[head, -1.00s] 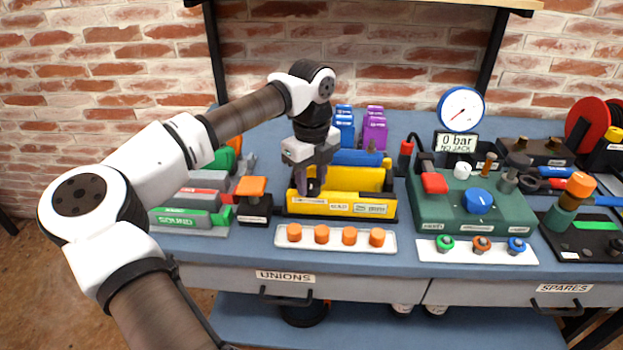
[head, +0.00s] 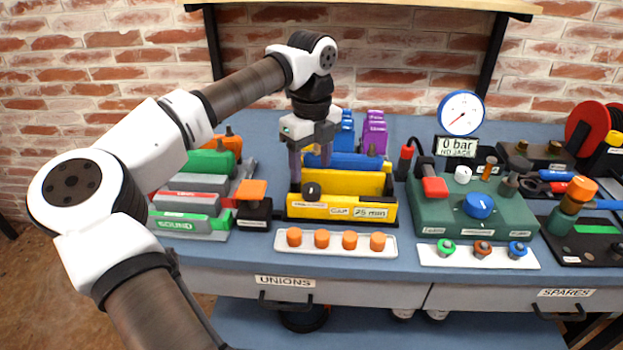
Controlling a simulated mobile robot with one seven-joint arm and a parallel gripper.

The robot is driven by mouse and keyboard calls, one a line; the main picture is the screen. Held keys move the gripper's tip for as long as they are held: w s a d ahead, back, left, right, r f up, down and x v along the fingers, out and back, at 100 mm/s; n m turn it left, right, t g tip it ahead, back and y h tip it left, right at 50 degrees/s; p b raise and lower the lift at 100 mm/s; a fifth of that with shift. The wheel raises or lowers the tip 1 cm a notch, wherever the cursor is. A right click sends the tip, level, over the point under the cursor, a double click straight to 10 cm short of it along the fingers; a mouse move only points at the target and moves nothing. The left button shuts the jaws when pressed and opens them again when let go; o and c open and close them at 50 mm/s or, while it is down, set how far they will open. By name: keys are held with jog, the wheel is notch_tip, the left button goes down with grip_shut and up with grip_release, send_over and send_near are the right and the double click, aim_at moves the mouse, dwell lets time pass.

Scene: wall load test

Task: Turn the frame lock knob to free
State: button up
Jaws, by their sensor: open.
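The yellow frame (head: 345,209) stands on the blue bench, with a trough between its front and rear walls. A small black knob (head: 311,190) sits at the left of its front face, above white labels; I take it to be the frame lock knob. Its mark is too small to read, so I cannot tell its setting. My gripper (head: 311,170) points down just above the knob in the picture, fingers apart and empty. The left finger passes close to the knob's left side; I cannot tell whether it touches.
An orange-topped black block (head: 252,204) stands close left of the frame. A white strip with several orange caps (head: 335,250) lies in front. A green pump unit (head: 470,215) with a blue knob stands right. Blue blocks (head: 343,138) and purple blocks (head: 374,135) stand behind.

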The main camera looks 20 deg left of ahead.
aim_at(312, 187)
notch_tip(312, 187, up, 9)
jog(key=shift+f, duration=0.15)
dwell(0.4)
